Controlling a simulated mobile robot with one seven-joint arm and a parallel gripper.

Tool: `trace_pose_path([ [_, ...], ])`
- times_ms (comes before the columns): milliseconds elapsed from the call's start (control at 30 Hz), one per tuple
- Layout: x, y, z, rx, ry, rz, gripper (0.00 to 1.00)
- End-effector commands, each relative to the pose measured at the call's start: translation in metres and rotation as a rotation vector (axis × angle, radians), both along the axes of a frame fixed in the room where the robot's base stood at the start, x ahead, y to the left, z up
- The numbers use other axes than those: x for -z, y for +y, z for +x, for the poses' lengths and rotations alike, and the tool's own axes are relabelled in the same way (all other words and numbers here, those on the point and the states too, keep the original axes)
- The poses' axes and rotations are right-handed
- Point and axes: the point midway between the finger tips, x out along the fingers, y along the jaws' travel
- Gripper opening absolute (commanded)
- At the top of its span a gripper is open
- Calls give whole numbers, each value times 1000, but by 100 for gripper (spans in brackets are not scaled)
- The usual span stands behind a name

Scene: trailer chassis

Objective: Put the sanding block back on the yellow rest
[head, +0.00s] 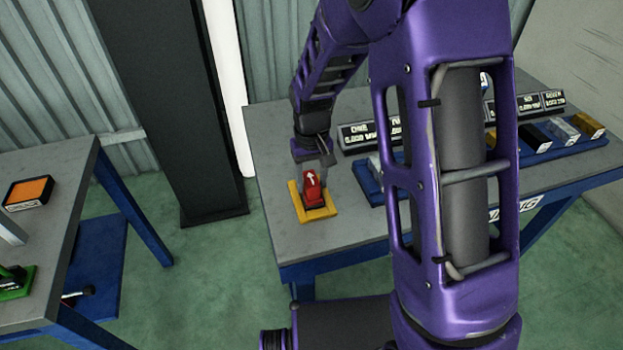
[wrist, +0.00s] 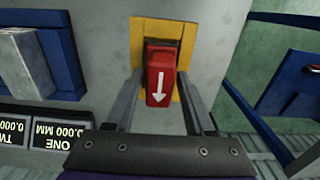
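The sanding block (head: 312,190) is red on top with a white arrow and has a dark lower part. It stands on the yellow rest (head: 331,212) near the left end of the workbench. The fingertips' lower contact is hard to see.
A blue tray (head: 367,183) and black label plates (head: 355,134) stand right of the rest, with a blue rack of blocks (head: 560,148) farther right. A second table (head: 60,180) at left holds an orange-topped box (head: 29,192). Bare bench lies in front.

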Motion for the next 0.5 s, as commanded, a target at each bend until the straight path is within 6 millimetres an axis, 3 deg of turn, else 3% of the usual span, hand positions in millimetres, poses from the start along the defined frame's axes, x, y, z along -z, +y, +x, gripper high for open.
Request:
trace_pose_path([
  [67, 0, 0, 0, 0, 0, 0, 70],
  [333, -1, 0, 0, 0, 0, 0, 70],
  [500, -14, 0, 1, 0, -4, 1, 70],
])
